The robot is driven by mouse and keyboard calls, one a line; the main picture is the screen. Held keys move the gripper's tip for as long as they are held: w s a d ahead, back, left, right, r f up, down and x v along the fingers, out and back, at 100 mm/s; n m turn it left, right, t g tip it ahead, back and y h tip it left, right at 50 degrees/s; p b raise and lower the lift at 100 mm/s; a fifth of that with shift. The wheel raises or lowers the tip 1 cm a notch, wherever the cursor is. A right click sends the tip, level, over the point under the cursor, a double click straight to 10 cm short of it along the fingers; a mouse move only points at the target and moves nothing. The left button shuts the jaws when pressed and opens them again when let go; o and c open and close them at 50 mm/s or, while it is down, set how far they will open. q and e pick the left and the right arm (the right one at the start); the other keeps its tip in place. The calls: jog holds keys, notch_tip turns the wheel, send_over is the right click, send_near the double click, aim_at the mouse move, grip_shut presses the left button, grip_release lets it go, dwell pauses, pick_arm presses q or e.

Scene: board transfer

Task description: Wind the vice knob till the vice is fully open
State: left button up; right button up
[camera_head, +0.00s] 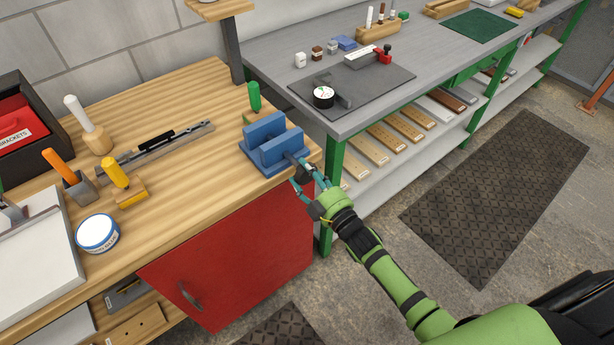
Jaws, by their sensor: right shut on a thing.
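The blue vice (273,146) sits at the right front corner of the wooden bench. Its two upright jaws stand apart with a gap between them. The vice knob is on its right side and is mostly hidden by my right gripper. My right gripper (299,172) comes in from the lower right and is shut on the knob. My left gripper is not in this view.
The wooden bench (190,92) carries a steel rail (160,150), a glue tub (97,233) and several handled tools to the left. A grey bench (300,50) stands behind to the right. A green-handled tool (254,97) stands just behind the vice.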

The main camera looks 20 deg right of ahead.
jog(key=n, duration=0.2)
jog(key=n+b, duration=0.1)
jog(key=n, duration=0.2)
jog(key=shift+d+f, duration=0.15)
jog(key=shift+f, duration=0.25)
jog(key=shift+n+y+b, duration=0.3)
jog(key=shift+n+b, duration=0.15)
jog(key=shift+n, duration=0.15)
jog(key=shift+r, duration=0.1)
jog(key=o, duration=1.1)
jog(key=shift+d, duration=0.1)
jog(key=shift+o, duration=0.2)
jog(key=shift+r, duration=0.1)
